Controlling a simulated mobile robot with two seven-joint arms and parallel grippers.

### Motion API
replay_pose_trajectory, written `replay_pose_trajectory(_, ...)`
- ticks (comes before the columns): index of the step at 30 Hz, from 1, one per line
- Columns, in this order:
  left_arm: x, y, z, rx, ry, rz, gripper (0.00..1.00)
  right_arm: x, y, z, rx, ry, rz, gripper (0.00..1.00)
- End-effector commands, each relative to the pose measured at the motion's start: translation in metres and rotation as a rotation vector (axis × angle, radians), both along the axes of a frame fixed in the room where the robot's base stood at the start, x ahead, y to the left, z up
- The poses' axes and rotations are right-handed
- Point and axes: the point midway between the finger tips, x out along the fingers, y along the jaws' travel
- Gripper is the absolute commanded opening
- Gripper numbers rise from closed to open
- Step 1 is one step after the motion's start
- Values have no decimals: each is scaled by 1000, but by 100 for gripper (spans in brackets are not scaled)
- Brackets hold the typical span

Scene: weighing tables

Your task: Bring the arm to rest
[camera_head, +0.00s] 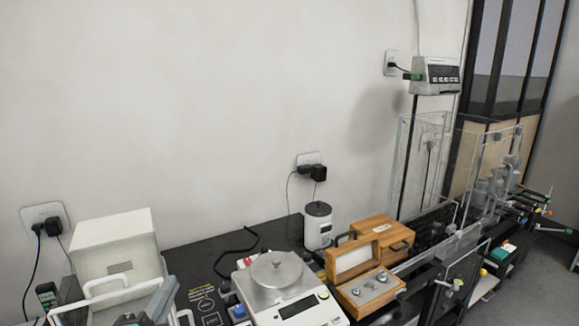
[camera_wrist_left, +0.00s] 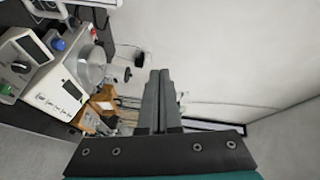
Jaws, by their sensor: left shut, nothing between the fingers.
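My right gripper is not in view.
A balance (camera_head: 288,300) with a round metal pan stands on the black bench. Beside it are an open wooden weight box (camera_head: 368,293) and a white canister (camera_head: 318,228). A white box (camera_head: 115,245) stands left. Clear glass-like panels (camera_head: 420,165) rise at right.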

Motion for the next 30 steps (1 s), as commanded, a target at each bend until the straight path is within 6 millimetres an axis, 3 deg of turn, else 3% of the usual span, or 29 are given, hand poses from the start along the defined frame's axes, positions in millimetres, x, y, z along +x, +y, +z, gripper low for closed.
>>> replay_pose_trajectory(1, -12, 6, -29, -128, 110, 60, 0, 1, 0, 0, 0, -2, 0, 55)
replay_pose_trajectory(3, -31, 10, -68, -295, 261, 147, 0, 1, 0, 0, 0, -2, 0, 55)
replay_pose_trajectory(9, -108, 1, -156, -679, 647, 400, 0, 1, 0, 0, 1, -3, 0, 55)
replay_pose_trajectory(13, -158, -13, -189, -845, 846, 546, 0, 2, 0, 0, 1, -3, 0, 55)
replay_pose_trajectory(18, -221, -36, -214, -1004, 1076, 724, 0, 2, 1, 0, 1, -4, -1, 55)
replay_pose_trajectory(26, -207, -36, -292, -978, 1090, 730, 0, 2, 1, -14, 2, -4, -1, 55)
replay_pose_trajectory(30, -207, -37, -344, -968, 1108, 739, 0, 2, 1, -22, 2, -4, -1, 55)
